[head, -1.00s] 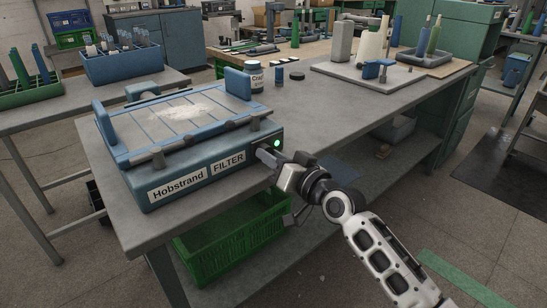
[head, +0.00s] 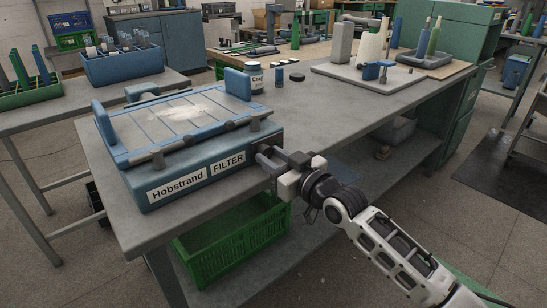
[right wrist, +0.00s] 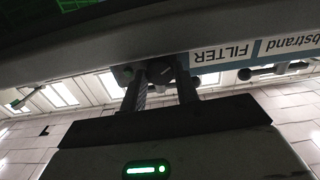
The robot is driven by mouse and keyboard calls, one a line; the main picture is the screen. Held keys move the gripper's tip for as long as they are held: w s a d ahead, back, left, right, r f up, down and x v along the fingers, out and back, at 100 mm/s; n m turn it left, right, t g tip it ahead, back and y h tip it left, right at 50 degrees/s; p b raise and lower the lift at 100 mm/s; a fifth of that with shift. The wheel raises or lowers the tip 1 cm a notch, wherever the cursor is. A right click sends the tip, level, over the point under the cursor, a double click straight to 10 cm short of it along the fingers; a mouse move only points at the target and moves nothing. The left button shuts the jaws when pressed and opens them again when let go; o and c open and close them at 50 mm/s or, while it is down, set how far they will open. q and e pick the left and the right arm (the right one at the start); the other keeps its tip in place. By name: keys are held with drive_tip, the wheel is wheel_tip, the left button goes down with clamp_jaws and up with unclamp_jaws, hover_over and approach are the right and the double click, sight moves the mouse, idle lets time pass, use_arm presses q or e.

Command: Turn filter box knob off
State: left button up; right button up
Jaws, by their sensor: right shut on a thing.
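The blue filter box (head: 190,165), labelled "Hobstrand FILTER", sits on the near left end of the grey bench. My right gripper (head: 265,158) is at the right end of its front face, beside the FILTER label. In the right wrist view, which is upside down, the dark round knob (right wrist: 160,70) lies between the two fingers of my right gripper (right wrist: 160,88), which are shut on it. In the head view the fingers mostly hide the knob. No lit green lamp shows on the box front in the head view. My left gripper is not in view.
The bench top (head: 340,115) right of the box is largely clear.

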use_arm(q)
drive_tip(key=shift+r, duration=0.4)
use_arm(e)
drive_tip(key=shift+n, duration=0.5)
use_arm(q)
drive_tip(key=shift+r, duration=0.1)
use_arm(e)
drive_tip(key=o, duration=1)
drive_tip(key=shift+c, duration=0.2)
drive_tip(key=shift+s+d, duration=0.25)
drive_tip(key=shift+s, duration=0.1)
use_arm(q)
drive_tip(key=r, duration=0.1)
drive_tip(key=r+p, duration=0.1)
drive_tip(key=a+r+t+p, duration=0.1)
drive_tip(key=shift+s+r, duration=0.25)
use_arm(e)
drive_tip(key=v, duration=1.5)
